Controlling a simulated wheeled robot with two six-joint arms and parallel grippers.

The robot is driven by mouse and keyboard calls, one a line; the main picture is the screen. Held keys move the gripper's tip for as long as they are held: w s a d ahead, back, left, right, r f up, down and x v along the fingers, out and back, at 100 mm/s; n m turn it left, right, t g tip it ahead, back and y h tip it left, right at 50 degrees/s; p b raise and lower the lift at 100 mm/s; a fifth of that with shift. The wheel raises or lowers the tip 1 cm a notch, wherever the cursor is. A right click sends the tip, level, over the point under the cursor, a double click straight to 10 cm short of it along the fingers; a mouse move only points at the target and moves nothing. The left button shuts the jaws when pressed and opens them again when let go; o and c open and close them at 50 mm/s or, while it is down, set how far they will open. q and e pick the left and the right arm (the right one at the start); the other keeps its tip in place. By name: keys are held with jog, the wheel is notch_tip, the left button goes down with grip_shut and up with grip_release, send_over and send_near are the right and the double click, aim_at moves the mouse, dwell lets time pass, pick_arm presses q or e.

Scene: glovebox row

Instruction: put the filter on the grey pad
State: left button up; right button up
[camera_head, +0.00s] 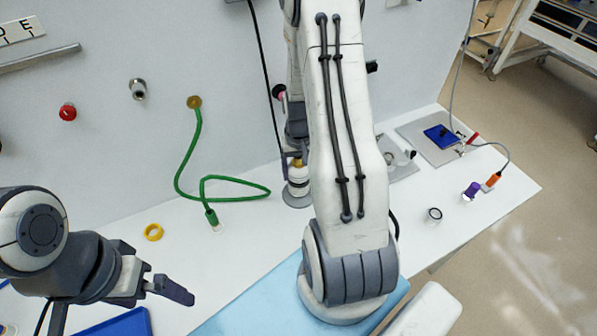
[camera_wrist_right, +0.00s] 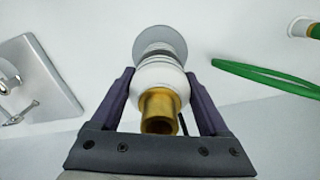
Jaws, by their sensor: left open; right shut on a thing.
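The filter, a white ribbed body with a brass end, shows in the head view (camera_head: 298,184) upright at the back of the white bench. My right gripper (camera_wrist_right: 160,78) is shut on it, one dark finger on each side, brass end towards the wrist camera. A round grey pad (camera_head: 297,201) is directly under the filter; it also shows beyond it in the wrist view (camera_wrist_right: 160,37). I cannot tell whether filter and pad touch. My left gripper (camera_head: 168,284) is open and empty at the lower left, apart from the filter.
A green hose (camera_head: 190,160) hangs from the wall and loops on the bench left of the filter. A yellow ring (camera_head: 153,232) lies nearer. Grey plates (camera_head: 395,158), a small dark-rimmed ring (camera_head: 434,214) and a purple item (camera_head: 471,190) are to the right. A blue mat (camera_head: 245,314) lies in front.

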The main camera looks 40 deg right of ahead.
jog(key=shift+f, duration=0.7)
jog(key=shift+f, duration=0.2)
jog(key=o, duration=1.5)
jog(key=shift+r, duration=0.1)
